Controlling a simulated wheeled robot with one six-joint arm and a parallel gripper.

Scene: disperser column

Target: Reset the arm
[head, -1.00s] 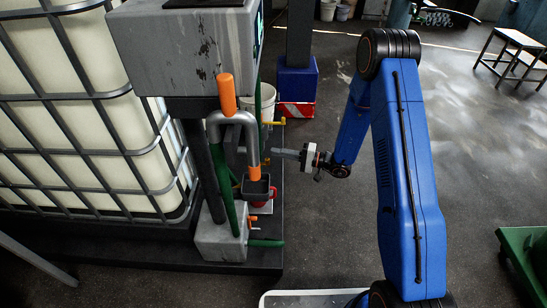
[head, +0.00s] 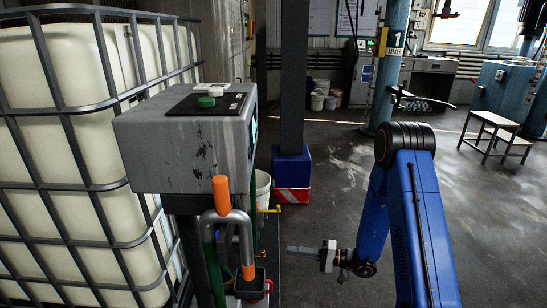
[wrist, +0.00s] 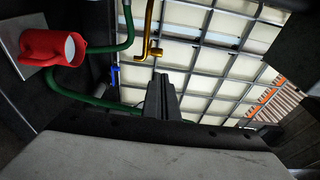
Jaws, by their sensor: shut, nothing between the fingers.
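My gripper (head: 303,250) is at the end of my blue arm, in the lower middle of the head view. It points left toward the disperser column, and its fingers are closed together with nothing in them. In the wrist view the shut fingers (wrist: 161,100) stand in the middle, clear of other things. The disperser column (head: 180,145) has a grey control box with a green button on top. Its bent pipe with orange sleeves (head: 228,215) is left of my gripper, with a gap between. A red jug (wrist: 50,47) shows at the upper left of the wrist view.
A caged white tank (head: 85,150) fills the left side. A blue post base (head: 291,168) stands behind my gripper, with a white bucket (head: 263,188) to its left. A stool (head: 497,137) is far right. The floor between is open.

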